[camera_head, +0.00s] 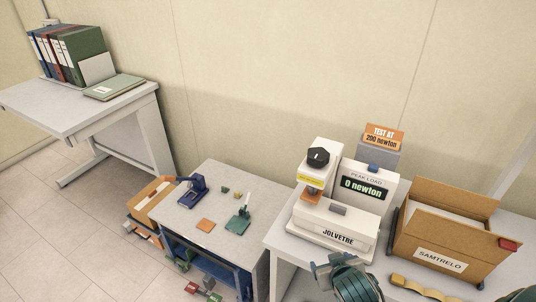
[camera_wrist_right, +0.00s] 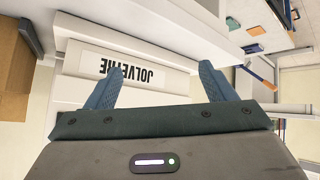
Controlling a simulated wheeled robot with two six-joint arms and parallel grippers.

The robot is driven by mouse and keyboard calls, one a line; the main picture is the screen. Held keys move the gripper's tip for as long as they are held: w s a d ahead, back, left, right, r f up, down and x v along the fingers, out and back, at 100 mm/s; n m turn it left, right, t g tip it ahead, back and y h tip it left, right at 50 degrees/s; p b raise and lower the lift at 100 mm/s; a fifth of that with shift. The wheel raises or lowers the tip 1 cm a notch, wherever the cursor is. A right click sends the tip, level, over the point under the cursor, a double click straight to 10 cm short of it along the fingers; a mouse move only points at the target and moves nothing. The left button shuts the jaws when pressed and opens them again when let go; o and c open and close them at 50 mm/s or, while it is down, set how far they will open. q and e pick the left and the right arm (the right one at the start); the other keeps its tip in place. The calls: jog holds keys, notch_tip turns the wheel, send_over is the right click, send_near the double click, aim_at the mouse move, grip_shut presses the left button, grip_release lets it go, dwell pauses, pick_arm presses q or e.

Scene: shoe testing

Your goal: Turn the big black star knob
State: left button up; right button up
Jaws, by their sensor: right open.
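The big black star knob (camera_head: 318,157) sits on top of the white column of the test machine (camera_head: 338,222), which stands on a light table. The machine's base is labelled JOLVETRE and its display (camera_head: 362,188) reads 0 newton. An orange piece (camera_head: 311,195) sits under the column head. My right gripper (camera_head: 336,264) is low in front of the base, well below the knob and apart from it. In the right wrist view its blue fingers (camera_wrist_right: 160,85) are spread and empty, with the upside-down JOLVETRE label (camera_wrist_right: 120,70) beyond. The knob is not in that view. My left gripper is not in view.
An orange sign (camera_head: 384,137) reading TEST AT, with a newton value, stands behind the display. A cardboard box (camera_head: 452,225) labelled SAMTRELO is right of the machine. A low bench (camera_head: 190,222) with small tools stands left. A desk (camera_head: 60,107) with binders is farther left.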

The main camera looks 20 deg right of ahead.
jog(key=w+d+r+m+t+h, duration=0.15)
jog(key=w+r+t, duration=0.25)
jog(key=w+r, duration=0.45)
jog(key=t+p, duration=0.1)
jog(key=t, duration=0.4)
send_near(317, 153)
jog(key=w, duration=0.1)
jog(key=p+x, duration=0.1)
jog(key=x, duration=0.2)
jog(key=p+x, duration=0.1)
jog(key=x, duration=0.2)
jog(key=f+p+x, duration=0.1)
jog(key=x, duration=0.2)
jog(key=shift+w+d+p, duration=0.25)
jog(key=shift+d+p, duration=0.1)
jog(key=shift+d, duration=0.1)
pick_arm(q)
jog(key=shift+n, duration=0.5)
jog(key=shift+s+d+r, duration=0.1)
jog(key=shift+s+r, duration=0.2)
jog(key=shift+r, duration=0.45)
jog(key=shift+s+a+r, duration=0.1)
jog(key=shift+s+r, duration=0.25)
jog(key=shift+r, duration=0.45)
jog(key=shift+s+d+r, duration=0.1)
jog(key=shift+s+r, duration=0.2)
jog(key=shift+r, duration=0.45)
pick_arm(e)
jog(key=shift+w+d, duration=0.15)
jog(key=shift+w, duration=0.3)
